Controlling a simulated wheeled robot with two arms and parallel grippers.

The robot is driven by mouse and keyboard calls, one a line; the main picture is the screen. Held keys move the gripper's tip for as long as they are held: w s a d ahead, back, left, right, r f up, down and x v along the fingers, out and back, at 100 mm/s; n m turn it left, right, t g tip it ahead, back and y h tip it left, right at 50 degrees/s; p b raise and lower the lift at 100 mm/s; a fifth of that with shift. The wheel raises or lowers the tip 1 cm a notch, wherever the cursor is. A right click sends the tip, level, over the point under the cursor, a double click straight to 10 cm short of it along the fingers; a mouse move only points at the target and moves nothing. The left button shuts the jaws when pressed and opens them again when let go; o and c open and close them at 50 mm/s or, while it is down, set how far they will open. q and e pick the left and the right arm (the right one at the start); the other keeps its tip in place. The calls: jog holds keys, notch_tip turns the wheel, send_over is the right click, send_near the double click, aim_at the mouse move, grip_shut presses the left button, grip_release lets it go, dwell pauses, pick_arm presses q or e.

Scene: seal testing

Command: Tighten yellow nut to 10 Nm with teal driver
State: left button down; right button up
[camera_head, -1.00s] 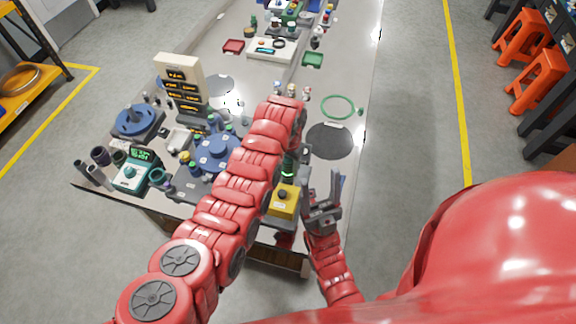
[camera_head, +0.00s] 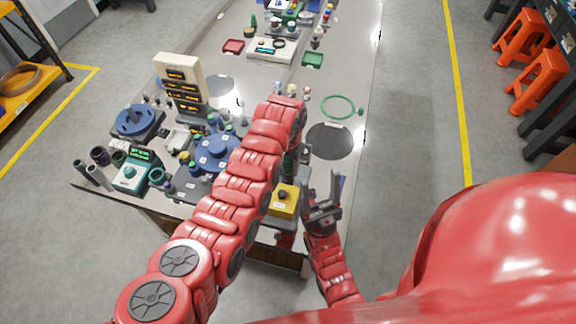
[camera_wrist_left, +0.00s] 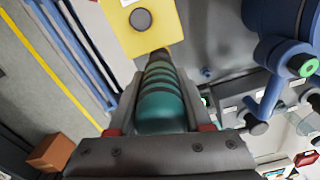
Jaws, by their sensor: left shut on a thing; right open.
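My left gripper (camera_wrist_left: 158,88) is shut on the teal driver (camera_wrist_left: 162,108), a ribbed teal cylinder with dark bands, in the left wrist view. The driver's far end points toward a yellow block (camera_wrist_left: 118,28) with a dark round knob; I cannot tell whether they touch. In the head view my left arm hides most of the left gripper and driver. The yellow block (camera_head: 284,204) sits near the table's front edge. My right gripper (camera_head: 321,187) is open and empty just right of it. I cannot pick out the yellow nut with certainty.
A blue round fixture (camera_head: 213,152) stands left of my left arm. A teal box with a lit green display (camera_head: 138,170) is at the front left. A tower of amber displays (camera_head: 180,82) stands behind. A black disc (camera_head: 330,140) lies flat on the right.

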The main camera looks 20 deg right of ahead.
pick_arm(q)
jog(key=shift+d+r+p, duration=0.1)
jog(key=shift+r+p, duration=0.5)
jog(key=shift+r, duration=0.8)
jog(key=shift+r+p, duration=0.35)
jog(key=shift+r, duration=0.7)
